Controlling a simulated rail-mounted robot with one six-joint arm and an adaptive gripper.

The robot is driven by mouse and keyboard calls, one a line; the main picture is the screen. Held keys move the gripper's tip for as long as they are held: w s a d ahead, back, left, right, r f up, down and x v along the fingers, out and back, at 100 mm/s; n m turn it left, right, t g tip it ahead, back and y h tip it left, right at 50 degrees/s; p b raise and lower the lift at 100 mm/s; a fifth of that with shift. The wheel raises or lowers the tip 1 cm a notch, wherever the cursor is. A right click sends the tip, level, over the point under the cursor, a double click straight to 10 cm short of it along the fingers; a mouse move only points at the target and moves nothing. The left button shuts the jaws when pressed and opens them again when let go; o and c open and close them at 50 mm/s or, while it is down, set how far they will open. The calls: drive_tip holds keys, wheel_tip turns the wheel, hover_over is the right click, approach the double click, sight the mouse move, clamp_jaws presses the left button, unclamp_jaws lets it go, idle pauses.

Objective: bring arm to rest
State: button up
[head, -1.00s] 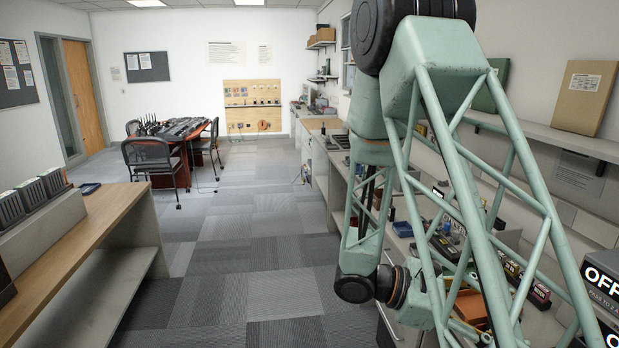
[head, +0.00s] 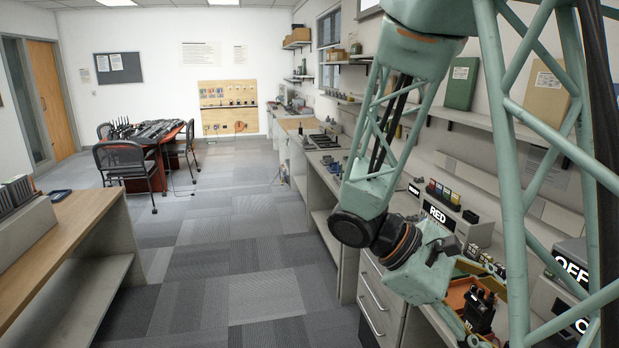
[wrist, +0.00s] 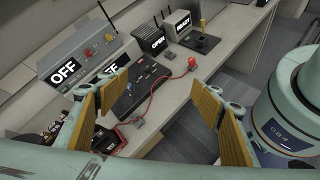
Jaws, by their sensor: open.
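My gripper (wrist: 158,108) shows in the wrist view with its two yellow-padded fingers spread wide apart. It is open, and nothing sits between the pads. It is above the workbench (wrist: 178,118), with the bench front and grey floor below it. In the head view my green lattice arm fills the right side. It is folded over the right-hand bench, and its wrist joint hangs above the drawers.
The bench carries an OFF box (wrist: 65,72), a black device with a red cable (wrist: 140,92), and a READY box (wrist: 182,22). A RED-labelled box (head: 440,213) and an orange tray (head: 457,297) with radios stand near my arm. The floor aisle (head: 235,240) is clear.

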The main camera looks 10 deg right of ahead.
drive_tip(key=s+a+r+m+t+y, duration=0.3)
drive_tip(key=s+a+r+t+y, duration=0.1)
drive_tip(key=a, duration=0.6)
drive_tip(key=s+a+r+m+t+y, duration=0.4)
drive_tip(key=s+a+r+t+y, duration=0.1)
drive_tip(key=a, duration=0.5)
drive_tip(key=shift+s+a+r+y, duration=0.2)
drive_tip(key=shift+s+r+y, duration=0.5)
drive_tip(key=shift+r, duration=0.65)
idle(0.8)
